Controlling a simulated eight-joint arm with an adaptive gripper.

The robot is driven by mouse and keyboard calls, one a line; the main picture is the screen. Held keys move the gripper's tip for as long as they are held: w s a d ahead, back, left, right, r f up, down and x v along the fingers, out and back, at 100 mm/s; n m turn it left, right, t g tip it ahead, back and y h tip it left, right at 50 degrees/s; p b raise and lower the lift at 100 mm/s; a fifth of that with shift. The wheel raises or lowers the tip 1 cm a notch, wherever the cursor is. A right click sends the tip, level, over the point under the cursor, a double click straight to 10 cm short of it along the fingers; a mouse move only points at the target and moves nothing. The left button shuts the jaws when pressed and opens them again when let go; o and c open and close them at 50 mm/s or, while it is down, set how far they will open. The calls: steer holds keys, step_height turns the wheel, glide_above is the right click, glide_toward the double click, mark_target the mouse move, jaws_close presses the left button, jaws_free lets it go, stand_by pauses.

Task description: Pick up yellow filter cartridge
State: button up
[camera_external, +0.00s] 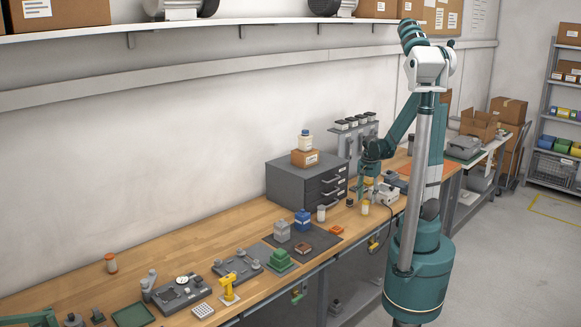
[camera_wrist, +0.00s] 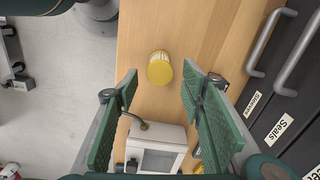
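The yellow filter cartridge (camera_wrist: 159,68) is a short cylinder with a yellow top and a pale ribbed side. It stands on the wooden bench, and in the external view (camera_external: 365,207) it is near the bench's front edge. My gripper (camera_wrist: 160,76) is open and empty, with its green fingers spread wide to either side of the cartridge in the wrist view. In the external view my gripper (camera_external: 367,190) is near the cartridge, above the bench. I cannot tell the exact height between them.
A white box-like device (camera_wrist: 157,146) with a dark cable stands close to the cartridge, below my fingers in the wrist view. A grey drawer cabinet (camera_external: 300,180) stands behind. A white jar (camera_external: 321,214) is to the left. Bare wood lies around the cartridge.

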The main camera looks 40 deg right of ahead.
mark_target(365, 207)
steer(key=shift+f, duration=0.4)
steer(key=shift+f, duration=0.2)
steer(key=shift+a+f+b, duration=0.15)
steer(key=shift+f+b, duration=0.15)
steer(key=shift+f, duration=0.9)
steer(key=shift+a+f+b, duration=0.1)
steer(key=shift+f+b, duration=0.2)
steer(key=shift+f, duration=0.9)
steer(key=shift+c, duration=0.4)
steer(key=c, duration=0.9)
